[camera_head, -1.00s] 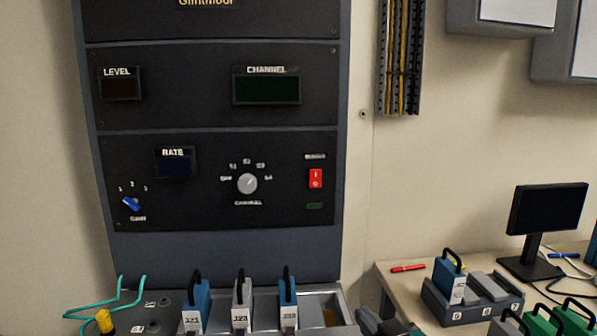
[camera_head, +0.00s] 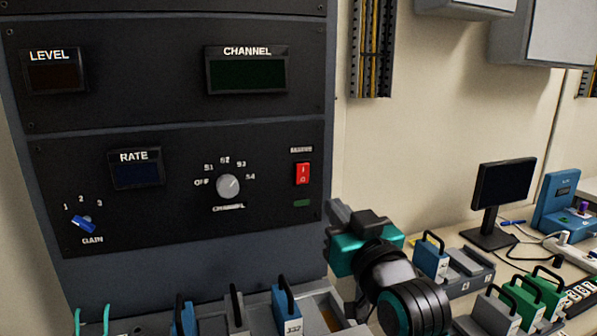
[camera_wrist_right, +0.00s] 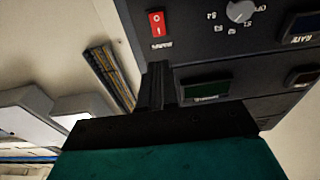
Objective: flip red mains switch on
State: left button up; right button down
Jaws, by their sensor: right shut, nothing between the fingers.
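The red mains switch (camera_head: 302,174) is a small rocker marked I above O, at the right of the lower black panel. Its label sits above it, and a small dark green indicator (camera_head: 302,203) below. I cannot tell which side is pressed in. The switch (camera_wrist_right: 157,23) also shows in the right wrist view, upside down. My right gripper (camera_head: 335,211), teal and black, is shut and empty, below and to the right of the switch, apart from it. Its dark fingers (camera_wrist_right: 155,84) point toward the panel in the wrist view. My left gripper is not in view.
The grey channel knob (camera_head: 228,186) is left of the switch, and the blue gain knob (camera_head: 84,223) farther left. Blue and grey handled modules stand below the panel. A monitor (camera_head: 503,185) and more modules are on the right bench. The space before the switch is clear.

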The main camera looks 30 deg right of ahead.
jog(key=shift+s, duration=0.1)
jog(key=b, duration=0.3)
send_near(303, 167)
jog(key=x, duration=0.5)
jog(key=shift+w+d+r, duration=0.1)
jog(key=shift+w, duration=0.1)
jog(key=shift+w+d, duration=0.15)
jog(key=shift+w, duration=0.5)
